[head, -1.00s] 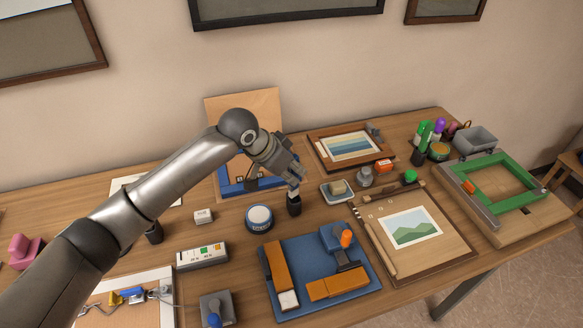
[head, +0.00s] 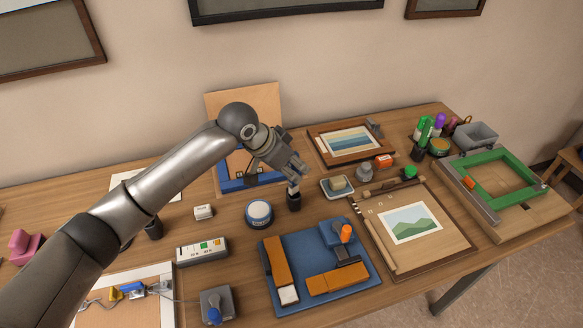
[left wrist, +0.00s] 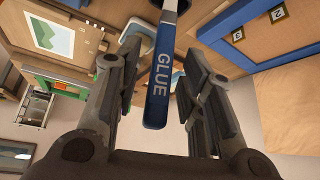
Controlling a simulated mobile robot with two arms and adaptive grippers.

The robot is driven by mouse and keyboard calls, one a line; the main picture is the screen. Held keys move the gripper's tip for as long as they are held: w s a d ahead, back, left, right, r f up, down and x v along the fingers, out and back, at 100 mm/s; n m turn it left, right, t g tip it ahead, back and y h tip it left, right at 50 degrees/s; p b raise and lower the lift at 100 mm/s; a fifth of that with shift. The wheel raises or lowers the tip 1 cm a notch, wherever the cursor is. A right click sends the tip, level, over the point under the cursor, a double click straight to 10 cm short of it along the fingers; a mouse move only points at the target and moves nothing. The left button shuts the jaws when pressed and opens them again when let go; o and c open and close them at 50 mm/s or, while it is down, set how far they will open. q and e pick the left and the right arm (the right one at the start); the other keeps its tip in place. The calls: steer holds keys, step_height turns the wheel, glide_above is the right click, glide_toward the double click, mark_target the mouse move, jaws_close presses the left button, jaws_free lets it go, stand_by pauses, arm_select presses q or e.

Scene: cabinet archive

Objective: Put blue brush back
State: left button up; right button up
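The blue brush (left wrist: 158,88), its handle marked GLUE, shows in the left wrist view between the two fingers of my left gripper (left wrist: 157,100). A gap shows on each side of the handle, so the fingers are open around it and do not appear to touch it. In the head view my left gripper (head: 294,178) is just above a small black cup (head: 294,203) on the table. There the brush is mostly hidden by the fingers, and I cannot tell how deep it sits in the cup. My right gripper is not in view.
A round blue-and-white tin (head: 259,214) stands left of the cup. A small dish (head: 337,188) is to its right and a blue tray with orange blocks (head: 287,252) is in front. A leaning board (head: 263,103) is behind.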

arm_select(q)
steer(key=b+v, duration=0.2)
steer(key=v, duration=1)
